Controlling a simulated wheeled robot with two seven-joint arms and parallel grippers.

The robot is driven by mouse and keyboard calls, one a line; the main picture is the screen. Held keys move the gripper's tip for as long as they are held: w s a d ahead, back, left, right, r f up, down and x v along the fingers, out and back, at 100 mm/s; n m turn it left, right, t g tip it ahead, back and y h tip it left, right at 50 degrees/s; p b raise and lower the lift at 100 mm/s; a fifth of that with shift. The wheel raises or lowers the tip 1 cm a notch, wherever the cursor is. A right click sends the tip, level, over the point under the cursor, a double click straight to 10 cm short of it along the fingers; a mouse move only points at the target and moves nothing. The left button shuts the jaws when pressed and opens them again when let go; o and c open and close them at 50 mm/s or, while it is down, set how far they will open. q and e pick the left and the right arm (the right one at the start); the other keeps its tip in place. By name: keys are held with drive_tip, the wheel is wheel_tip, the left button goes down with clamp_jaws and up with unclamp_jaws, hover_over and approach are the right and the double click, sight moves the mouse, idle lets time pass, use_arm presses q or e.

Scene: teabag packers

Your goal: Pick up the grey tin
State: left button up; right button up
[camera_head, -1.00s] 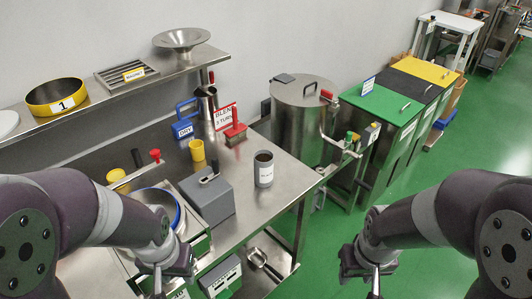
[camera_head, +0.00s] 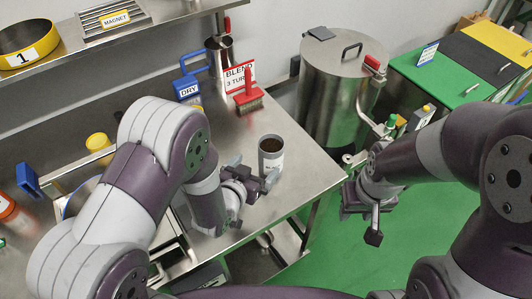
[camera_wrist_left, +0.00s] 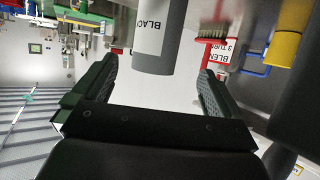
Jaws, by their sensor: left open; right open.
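The grey tin (camera_head: 271,147) stands upright on the steel table near its right edge, open at the top with dark contents. It has a white label; in the left wrist view the tin (camera_wrist_left: 154,45) shows letters starting "BLAC". My left gripper (camera_head: 254,173) is open, close beside the tin on its near left side. In the left wrist view the gripper's fingers (camera_wrist_left: 158,72) spread to either side of the tin, with gaps on both sides. I cannot tell how far the tin is inside them. My right gripper (camera_head: 372,222) is open and empty, right of the table over the green floor.
A red brush (camera_head: 248,99) and a blend sign (camera_head: 238,78) stand behind the tin. A large steel drum (camera_head: 340,95) stands behind the table's right end. The table (camera_head: 310,178) is bare right of the tin.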

sight(266, 158)
use_arm(q)
drive_tip(key=x, duration=0.3)
drive_tip(key=shift+w+d+f, duration=0.1)
drive_tip(key=shift+w+d, duration=0.15)
drive_tip(key=shift+d, duration=0.05)
drive_tip(key=shift+w+d, duration=0.25)
drive_tip(key=p+x, duration=0.1)
drive_tip(key=x, duration=0.4)
drive_tip(key=shift+w+f+p, duration=0.15)
drive_tip(key=shift+w+p, duration=0.15)
drive_tip(key=shift+p, duration=0.05)
drive_tip(key=shift+s, duration=0.15)
drive_tip(key=shift+c, duration=0.9)
drive_tip(key=c, duration=0.8)
